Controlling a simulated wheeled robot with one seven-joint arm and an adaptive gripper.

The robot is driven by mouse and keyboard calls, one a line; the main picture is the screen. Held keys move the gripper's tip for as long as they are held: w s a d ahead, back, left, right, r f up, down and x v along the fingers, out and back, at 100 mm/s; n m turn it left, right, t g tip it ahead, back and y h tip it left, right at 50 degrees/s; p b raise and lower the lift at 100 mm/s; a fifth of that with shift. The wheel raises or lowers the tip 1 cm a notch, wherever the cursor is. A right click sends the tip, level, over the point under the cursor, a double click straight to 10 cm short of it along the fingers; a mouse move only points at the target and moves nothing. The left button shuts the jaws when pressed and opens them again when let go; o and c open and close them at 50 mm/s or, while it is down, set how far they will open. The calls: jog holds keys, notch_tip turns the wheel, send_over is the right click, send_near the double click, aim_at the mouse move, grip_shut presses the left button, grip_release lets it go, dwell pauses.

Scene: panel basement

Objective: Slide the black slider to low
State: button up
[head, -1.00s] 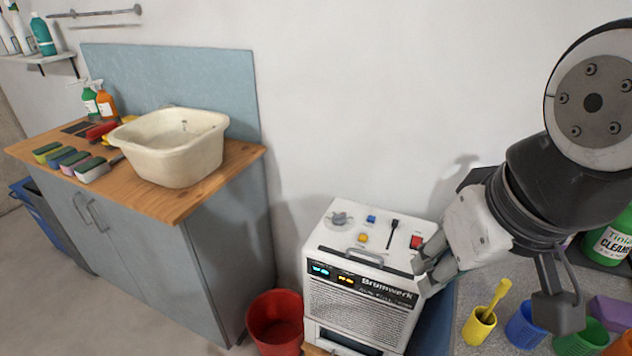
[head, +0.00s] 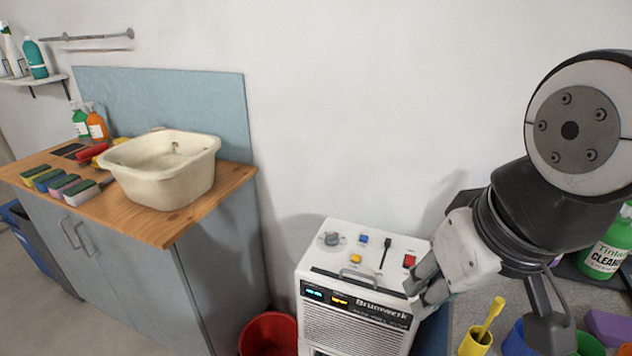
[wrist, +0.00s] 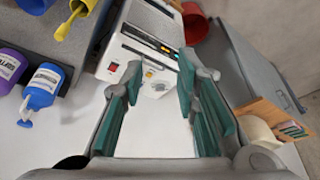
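The black slider (head: 385,252) stands up from the top panel of a white machine (head: 355,318) in the head view. It sits between a blue button (head: 363,239) and a red switch (head: 409,260). My gripper (head: 418,288) is at the machine's right front edge, to the right of the slider; the head view does not show whether it touches the machine. In the wrist view my gripper (wrist: 160,80) is open, its teal-padded fingers wide apart with nothing between them. The machine's panel (wrist: 128,60) shows beyond the fingers; the slider is not clear there.
The panel also bears a grey knob (head: 330,239) and a yellow button (head: 356,258). A front handle (head: 360,276) crosses its edge. A red bin (head: 268,336) stands left of the machine. Coloured cups and a green cleaner bottle (head: 605,248) crowd the right.

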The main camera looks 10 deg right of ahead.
jog(key=shift+o, duration=0.8)
jog(key=m+g+b, duration=0.4)
jog(key=m, duration=0.3)
send_over(388, 239)
notch_tip(388, 239, down, 16)
notch_tip(388, 239, down, 14)
jog(key=shift+d+r, duration=0.1)
jog(key=shift+r, duration=0.05)
